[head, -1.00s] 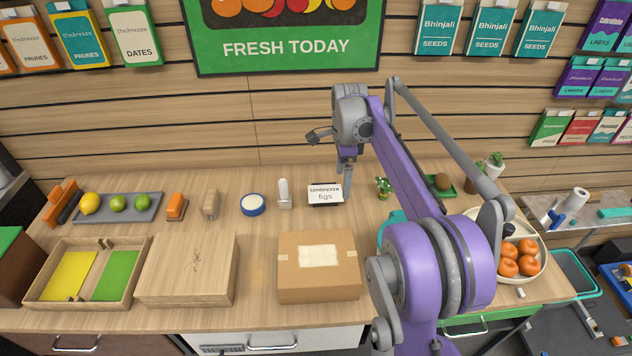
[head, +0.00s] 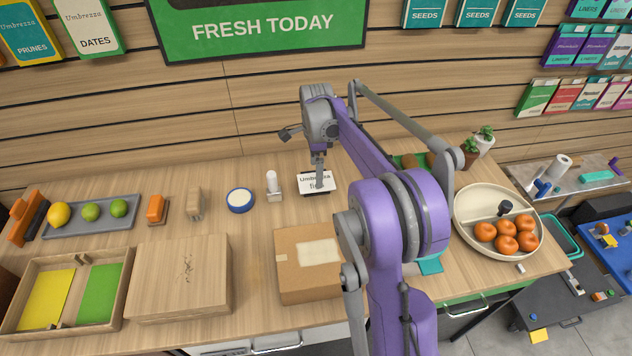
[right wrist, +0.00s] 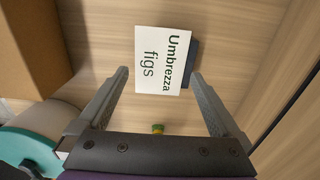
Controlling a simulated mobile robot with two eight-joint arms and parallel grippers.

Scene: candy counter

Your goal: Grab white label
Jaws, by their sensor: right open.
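The white label (head: 308,179) reads "Umbrezza figs" and stands in a dark holder on the wooden counter. It also shows in the right wrist view (right wrist: 162,60), with the dark holder (right wrist: 193,62) behind its edge. My right gripper (right wrist: 159,75) is open and empty. Its two fingers appear on either side of the label in the right wrist view; I cannot tell how deep they reach. In the head view the right gripper (head: 319,180) overlaps the label and hides part of its text. My left gripper is not in view.
A cardboard box (head: 290,272) sits in front of the label. A white-capped bottle (head: 273,186) and a blue-rimmed round dish (head: 240,200) stand to its left. A bowl of oranges (head: 470,205) is at the right. The slatted wall (head: 250,120) rises behind.

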